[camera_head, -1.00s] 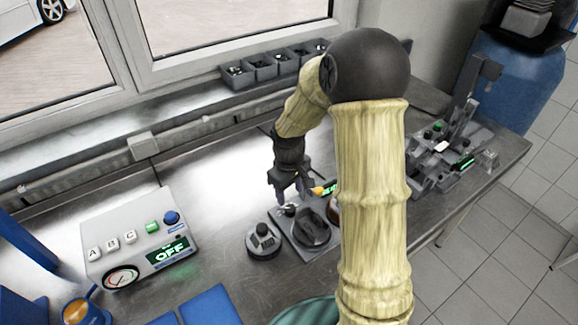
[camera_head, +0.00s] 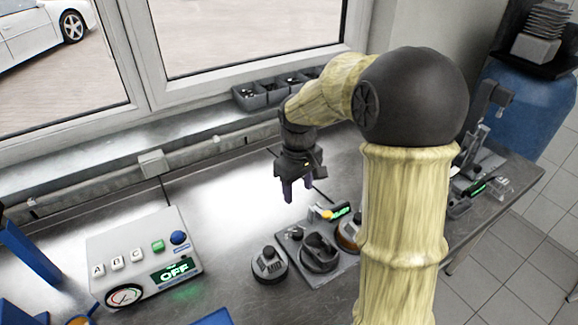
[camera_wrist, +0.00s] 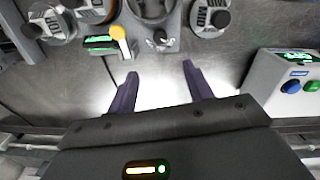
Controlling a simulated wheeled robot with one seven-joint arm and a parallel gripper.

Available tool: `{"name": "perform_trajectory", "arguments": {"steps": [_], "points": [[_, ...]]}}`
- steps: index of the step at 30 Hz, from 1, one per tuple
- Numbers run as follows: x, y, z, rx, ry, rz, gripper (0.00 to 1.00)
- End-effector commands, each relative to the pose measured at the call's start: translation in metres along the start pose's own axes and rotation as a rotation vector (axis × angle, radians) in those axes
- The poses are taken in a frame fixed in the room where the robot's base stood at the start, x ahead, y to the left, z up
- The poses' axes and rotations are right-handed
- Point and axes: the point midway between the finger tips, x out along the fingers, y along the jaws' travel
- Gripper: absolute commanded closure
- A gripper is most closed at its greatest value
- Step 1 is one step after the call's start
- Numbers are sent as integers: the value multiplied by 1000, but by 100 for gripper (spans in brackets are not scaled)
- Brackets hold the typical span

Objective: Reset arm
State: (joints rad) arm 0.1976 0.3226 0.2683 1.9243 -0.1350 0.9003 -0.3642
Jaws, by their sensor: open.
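My gripper (camera_head: 297,190) hangs above the metal workbench in the head view, pointing down, with its two dark fingers apart and nothing between them. In the wrist view my gripper (camera_wrist: 160,85) shows its fingers spread over bare bench. A grey fixture plate (camera_head: 338,268) with a dark round holder (camera_head: 319,254) lies below and to the right of the fingers. My arm hides part of the bench to the right.
A control box (camera_head: 146,258) reading OFF stands at left, with buttons and a gauge. A dark round part (camera_head: 268,266) sits beside the fixture plate. Small grey bins (camera_head: 250,97) line the window side. Another device (camera_head: 478,180) is partly hidden at right.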

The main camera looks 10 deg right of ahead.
Motion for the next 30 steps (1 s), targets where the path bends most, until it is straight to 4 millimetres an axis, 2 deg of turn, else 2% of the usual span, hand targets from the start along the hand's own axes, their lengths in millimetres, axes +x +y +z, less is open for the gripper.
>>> {"name": "perform_trajectory", "arguments": {"steps": [8,11,21,24,30], "points": [[3,-6,9,33,12,8,49],[8,-16,25,95,37,18,49],[34,-57,106,429,187,38,49],[38,-63,120,486,213,37,49],[39,-65,123,509,223,35,49]]}}
